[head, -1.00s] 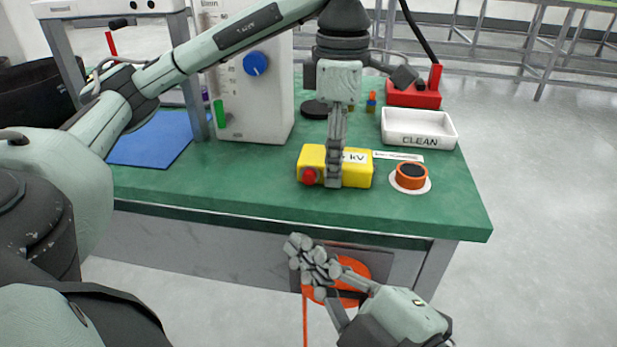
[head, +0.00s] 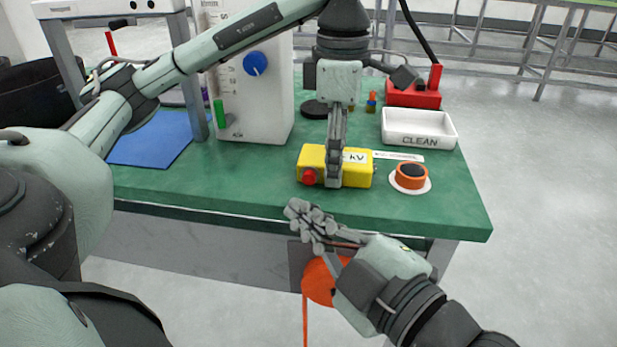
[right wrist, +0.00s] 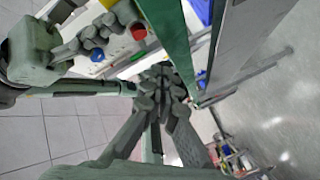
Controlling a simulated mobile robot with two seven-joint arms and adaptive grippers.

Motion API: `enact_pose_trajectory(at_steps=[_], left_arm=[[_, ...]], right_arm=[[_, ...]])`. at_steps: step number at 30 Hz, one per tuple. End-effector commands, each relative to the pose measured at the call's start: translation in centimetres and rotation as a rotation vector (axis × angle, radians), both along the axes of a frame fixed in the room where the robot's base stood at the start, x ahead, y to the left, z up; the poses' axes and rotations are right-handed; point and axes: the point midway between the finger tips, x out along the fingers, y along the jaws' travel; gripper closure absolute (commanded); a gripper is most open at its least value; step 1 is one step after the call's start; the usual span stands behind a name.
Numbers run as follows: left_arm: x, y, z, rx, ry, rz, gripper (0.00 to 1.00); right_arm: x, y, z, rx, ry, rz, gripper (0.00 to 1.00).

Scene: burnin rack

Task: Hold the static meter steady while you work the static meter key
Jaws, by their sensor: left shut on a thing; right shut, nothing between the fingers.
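The static meter (head: 358,176) is a yellow box with a white "kV" label, lying on the green bench top. The static meter key (head: 309,177) is a red round button on its left front end. My left gripper (head: 335,180) comes down from above and is shut on the meter's middle, covering part of its label. My right gripper (head: 300,212) is shut and empty, in front of the bench's front edge, below and apart from the red key. In the right wrist view the closed right fingers (right wrist: 165,85) show, with the red key (right wrist: 138,32) beyond them at upper left.
A white "CLEAN" tray (head: 418,128), an orange round pot (head: 410,176) on a white disc and a red block (head: 414,95) stand to the right. A white panel with a blue knob (head: 255,64) and a blue mat (head: 150,138) are left. An orange reel (head: 318,283) hangs at the bench front.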

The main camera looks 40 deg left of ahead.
Motion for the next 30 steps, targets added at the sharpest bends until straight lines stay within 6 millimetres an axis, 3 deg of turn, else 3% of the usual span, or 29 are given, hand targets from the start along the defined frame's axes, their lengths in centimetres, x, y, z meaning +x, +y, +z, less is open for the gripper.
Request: enact_pose_trajectory(at_steps=[9, 30], left_arm=[[0.0, 0.0, 0.0, 0.001, 0.001, 0.000, 0.80], [0.0, 0.0, 0.0, 0.000, 0.000, 0.000, 0.80]], right_arm=[[2.5, 1.6, 0.0, 0.000, -0.002, 0.000, 1.00], [2.8, 1.7, 0.0, 0.000, 0.000, 0.000, 1.00]])
